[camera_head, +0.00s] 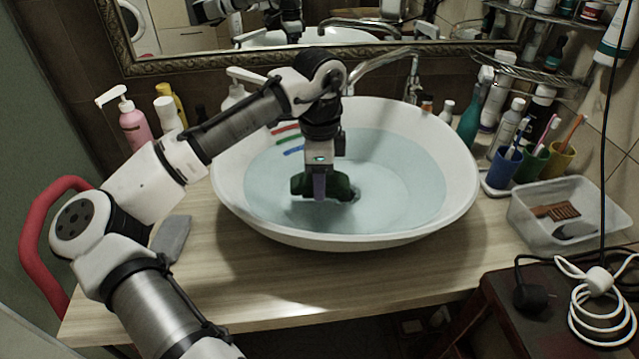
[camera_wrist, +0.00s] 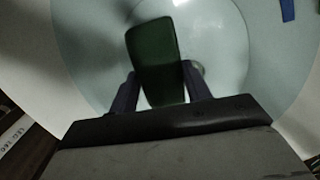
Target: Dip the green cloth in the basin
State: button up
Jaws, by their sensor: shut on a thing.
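The white oval basin (camera_head: 345,240) stands on the wooden counter with pale blue water (camera_head: 400,205) in it. My gripper (camera_head: 320,190) points down inside the basin's outline, over the water. It is shut on the green cloth (camera_head: 340,186), a dark green piece partly hidden behind the fingers. In the wrist view the green cloth (camera_wrist: 155,60) sticks out between the two fingertips (camera_wrist: 158,92), with the basin behind it. I cannot tell whether the cloth touches the water.
Red, green and blue strips (camera_head: 292,150) lie at the basin's back left. A chrome faucet (camera_head: 385,62) reaches over the back rim. Bottles (camera_head: 135,125) stand left; cups with toothbrushes (camera_head: 535,160) and a clear tray (camera_head: 565,210) stand right. The front counter (camera_head: 250,285) is clear.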

jog(key=shift+r+p, duration=4.1)
jog(key=shift+r, duration=0.75)
notch_tip(320, 180, up, 3)
jog(key=shift+f+p, duration=0.1)
jog(key=shift+p, duration=1.1)
